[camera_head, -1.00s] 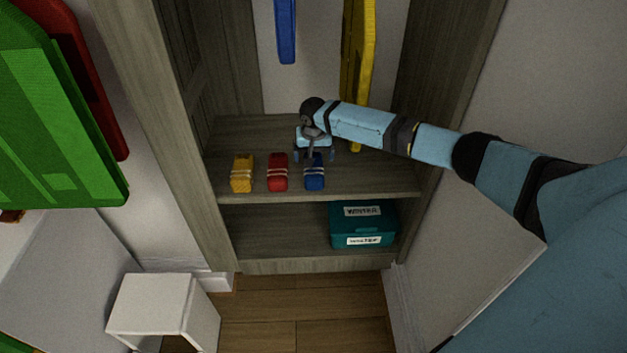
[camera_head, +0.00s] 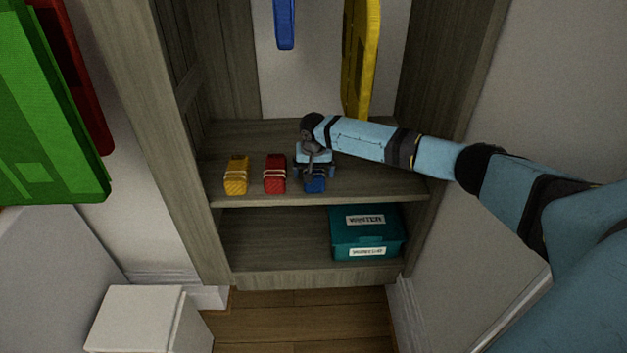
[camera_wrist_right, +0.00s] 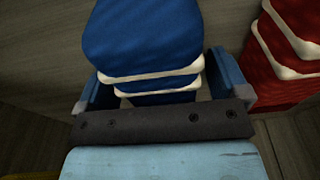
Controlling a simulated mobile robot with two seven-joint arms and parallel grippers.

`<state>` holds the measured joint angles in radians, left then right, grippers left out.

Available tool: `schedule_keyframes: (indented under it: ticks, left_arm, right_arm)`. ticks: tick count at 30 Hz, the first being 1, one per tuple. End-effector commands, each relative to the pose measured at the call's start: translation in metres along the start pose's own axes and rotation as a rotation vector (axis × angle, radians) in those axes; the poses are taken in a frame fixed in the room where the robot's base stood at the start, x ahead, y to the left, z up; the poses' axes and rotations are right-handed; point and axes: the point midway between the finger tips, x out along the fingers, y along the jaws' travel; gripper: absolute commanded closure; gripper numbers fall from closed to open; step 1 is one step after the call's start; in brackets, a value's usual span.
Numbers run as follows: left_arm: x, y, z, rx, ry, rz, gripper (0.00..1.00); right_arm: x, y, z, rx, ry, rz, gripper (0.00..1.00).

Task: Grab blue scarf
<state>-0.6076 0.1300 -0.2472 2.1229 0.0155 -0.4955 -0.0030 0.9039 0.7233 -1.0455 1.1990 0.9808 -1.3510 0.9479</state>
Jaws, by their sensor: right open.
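The blue scarf (camera_head: 316,184) is a folded bundle with pale bands, lying on the upper shelf at the right end of a row of three. My right gripper (camera_head: 315,172) is over it, with the arm coming in from the right. In the right wrist view the blue scarf (camera_wrist_right: 145,45) lies between the two blue fingers of my open right gripper (camera_wrist_right: 160,82), one finger on each side. A gap shows at the right finger; contact at the left finger is unclear. My left gripper is not in view.
A red folded scarf (camera_head: 275,174) and a yellow one (camera_head: 236,176) sit left of the blue one; the red scarf (camera_wrist_right: 290,50) is close beside my finger. Cabinet side walls flank the upper shelf (camera_head: 380,186). A teal box (camera_head: 350,240) stands below. A yellow garment (camera_head: 360,60) hangs above.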

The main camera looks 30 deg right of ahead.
Motion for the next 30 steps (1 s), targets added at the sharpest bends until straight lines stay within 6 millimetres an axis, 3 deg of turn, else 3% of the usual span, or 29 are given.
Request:
schedule_keyframes:
  ticks: [5,12,13,23,30]
  left_arm:
    - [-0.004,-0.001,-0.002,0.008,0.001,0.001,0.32]
    - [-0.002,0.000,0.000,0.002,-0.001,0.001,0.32]
    - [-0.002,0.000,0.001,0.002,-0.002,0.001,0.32]
    - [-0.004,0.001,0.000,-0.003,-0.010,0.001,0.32]
    - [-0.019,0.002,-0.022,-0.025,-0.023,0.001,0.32]
  right_arm:
    - [-0.002,0.000,0.000,0.000,0.000,0.000,0.06]
    - [-0.001,0.000,0.000,-0.001,0.000,0.000,0.59]
    - [-0.001,0.000,0.000,-0.001,0.000,0.000,0.61]
    - [-0.006,0.000,-0.001,-0.001,0.000,-0.001,0.61]
    - [-0.038,-0.001,-0.005,-0.001,-0.001,-0.002,0.61]
